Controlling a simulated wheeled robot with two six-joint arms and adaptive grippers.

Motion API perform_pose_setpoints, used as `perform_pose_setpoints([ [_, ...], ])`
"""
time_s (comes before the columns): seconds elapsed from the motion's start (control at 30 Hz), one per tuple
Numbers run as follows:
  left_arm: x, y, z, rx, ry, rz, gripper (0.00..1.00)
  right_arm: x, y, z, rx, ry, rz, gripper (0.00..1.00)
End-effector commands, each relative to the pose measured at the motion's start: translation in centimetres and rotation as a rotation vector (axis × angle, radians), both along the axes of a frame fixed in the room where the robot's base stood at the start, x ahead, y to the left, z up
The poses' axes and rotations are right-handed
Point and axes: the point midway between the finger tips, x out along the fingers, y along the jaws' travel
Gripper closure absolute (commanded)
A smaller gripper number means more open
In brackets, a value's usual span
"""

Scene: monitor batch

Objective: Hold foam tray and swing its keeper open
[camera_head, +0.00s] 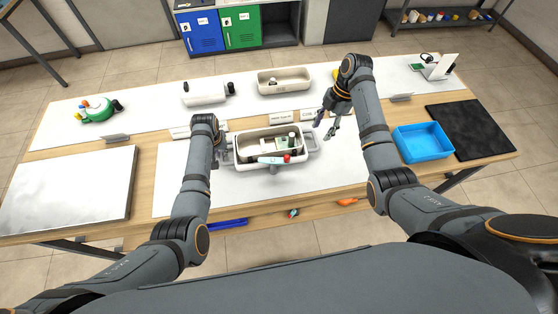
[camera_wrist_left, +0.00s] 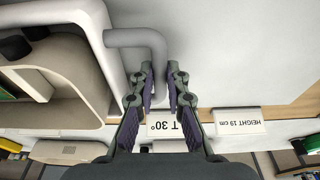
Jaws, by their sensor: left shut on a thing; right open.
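The foam tray (camera_head: 243,158) is a pale, open box in a grey frame with side handles, standing near the middle of the table. Its beige wall also shows in the left wrist view (camera_wrist_left: 75,85). My left gripper (camera_head: 222,152) is at the tray's left side. In the left wrist view its fingers (camera_wrist_left: 159,85) are shut on the grey handle (camera_wrist_left: 135,38).
A blue bin (camera_head: 422,143) and black mat (camera_head: 470,130) lie at the right, a white panel (camera_head: 65,190) at the left. Small label cards stand behind the tray. The white surface right of it is clear.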

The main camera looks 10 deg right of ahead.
Motion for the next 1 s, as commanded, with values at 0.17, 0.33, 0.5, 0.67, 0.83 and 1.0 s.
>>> perform_pose_setpoints([
  [0.17, 0.0, 0.1, 0.0, 0.002, 0.001, 0.000, 1.00, 0.1, -0.1, 0.0, 0.000, -0.001, 0.001, 0.52],
  [0.33, 0.0, 0.1, 0.0, 0.002, 0.001, -0.001, 0.85, 0.1, -0.1, 0.0, 0.000, -0.001, 0.001, 0.52],
  [0.5, 0.0, 0.1, 0.0, 0.002, 0.001, 0.000, 0.62, 0.1, -0.1, 0.0, 0.000, -0.001, 0.001, 0.52],
  [0.67, 0.0, 0.1, 0.0, 0.002, 0.000, 0.000, 0.60, 0.1, -0.1, 0.0, 0.000, -0.001, 0.001, 0.52],
  [0.83, 0.0, 0.1, 0.1, 0.001, 0.000, 0.000, 0.60, 0.1, -0.1, 0.0, 0.000, -0.001, 0.001, 0.52],
  [1.0, -0.3, 0.0, 1.9, 0.001, -0.003, 0.000, 0.60, 0.1, -0.1, 0.0, 0.000, -0.001, 0.001, 0.52],
])
